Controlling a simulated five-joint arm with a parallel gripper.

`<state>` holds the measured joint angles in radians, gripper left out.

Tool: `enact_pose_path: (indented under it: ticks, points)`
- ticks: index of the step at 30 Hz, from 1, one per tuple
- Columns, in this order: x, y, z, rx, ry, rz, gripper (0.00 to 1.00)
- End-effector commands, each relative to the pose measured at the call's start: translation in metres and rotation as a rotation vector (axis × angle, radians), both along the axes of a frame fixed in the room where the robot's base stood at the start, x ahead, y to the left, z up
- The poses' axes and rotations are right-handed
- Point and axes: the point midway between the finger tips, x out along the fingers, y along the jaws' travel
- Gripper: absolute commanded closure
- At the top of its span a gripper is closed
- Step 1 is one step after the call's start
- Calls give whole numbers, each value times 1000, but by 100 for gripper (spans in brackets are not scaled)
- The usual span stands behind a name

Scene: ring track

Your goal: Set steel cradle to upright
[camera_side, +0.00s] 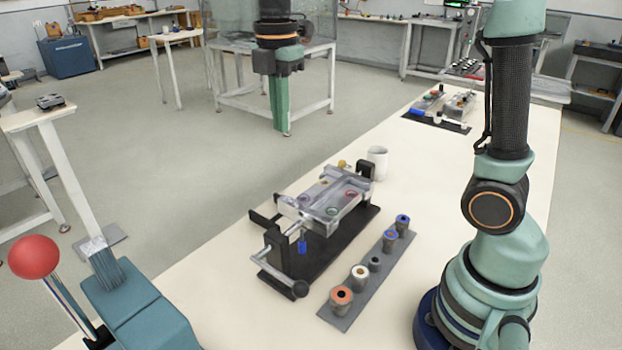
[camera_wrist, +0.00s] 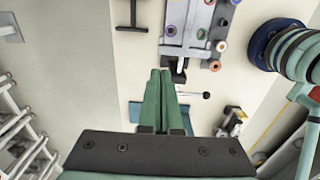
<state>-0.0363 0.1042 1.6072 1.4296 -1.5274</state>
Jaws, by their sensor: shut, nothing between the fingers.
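The steel cradle (camera_side: 347,184) is a pale metal tray with coloured rings in it, held in a black stand (camera_side: 318,254) on the bench. Its open face looks up with some tilt; I cannot tell the exact angle. A bar with a black knob (camera_side: 300,289) is at the stand's near end. My gripper (camera_side: 285,131) hangs fingers down, above and behind the cradle in the side view, apart from it. Its green fingers are together and empty. In the wrist view my gripper (camera_wrist: 161,73) points toward the near end of the cradle (camera_wrist: 190,16).
A grey strip (camera_side: 346,308) with several coloured bushings lies right of the stand. A white mug (camera_side: 377,161) stands behind it. A dark mat (camera_side: 437,122) with parts lies farther back. A red ball (camera_side: 34,257) on a rod stands at the left. Bench right of the mug is clear.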

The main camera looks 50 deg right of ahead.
Motion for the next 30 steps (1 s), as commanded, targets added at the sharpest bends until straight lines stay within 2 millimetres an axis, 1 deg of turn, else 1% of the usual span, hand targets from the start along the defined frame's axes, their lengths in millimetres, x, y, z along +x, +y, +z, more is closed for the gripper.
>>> enact_pose_path:
  ticks: [5,8,18,21,24,30]
  points:
    - [0,0,-15,0,6,11,100]
    - [0,0,-32,0,7,9,100]
    - [0,0,-99,0,6,8,100]
    - [0,0,-115,0,5,7,100]
    - [0,0,-127,0,4,7,100]
    - [0,0,-139,0,2,7,100]
